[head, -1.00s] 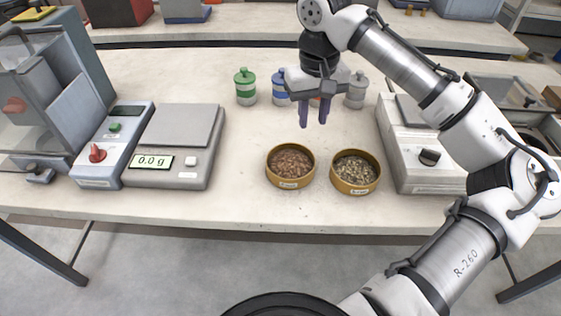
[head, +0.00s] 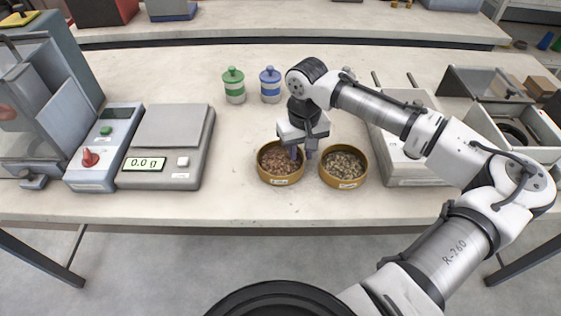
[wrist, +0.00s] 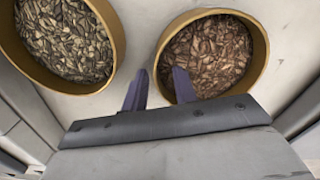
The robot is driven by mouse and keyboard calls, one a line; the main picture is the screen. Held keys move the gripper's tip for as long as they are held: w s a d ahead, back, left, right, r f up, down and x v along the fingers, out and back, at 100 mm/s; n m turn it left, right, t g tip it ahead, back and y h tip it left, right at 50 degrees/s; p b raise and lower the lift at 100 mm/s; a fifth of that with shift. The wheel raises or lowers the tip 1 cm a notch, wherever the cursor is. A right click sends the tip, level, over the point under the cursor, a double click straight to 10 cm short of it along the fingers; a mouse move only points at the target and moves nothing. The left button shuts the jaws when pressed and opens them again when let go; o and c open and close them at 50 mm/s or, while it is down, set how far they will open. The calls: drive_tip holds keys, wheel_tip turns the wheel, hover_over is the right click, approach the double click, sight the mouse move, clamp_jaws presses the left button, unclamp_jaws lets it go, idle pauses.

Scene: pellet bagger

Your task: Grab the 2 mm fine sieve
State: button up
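Two round brass-coloured sieves stand side by side on the bench. The left one (head: 264,178) holds reddish-brown bits and shows at the right of the wrist view (wrist: 262,62). The right one (head: 351,184) holds grey-tan bits and shows at the left of the wrist view (wrist: 118,38). Their front labels are too small to read, so I cannot tell which is the 2 mm. My gripper (head: 302,154) is open and low between them. In the wrist view (wrist: 159,88), one finger overlaps the brown-filled sieve's near rim and the other is in the gap. Contact cannot be told.
A scale (head: 170,128) reading 0.0 g stands to the left. A grey machine (head: 392,160) stands close to the right sieve, partly behind my arm. Green (head: 234,88) and blue (head: 270,86) lidded jars stand behind. The bench is clear in front of the sieves.

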clamp_jaws()
idle(0.4)
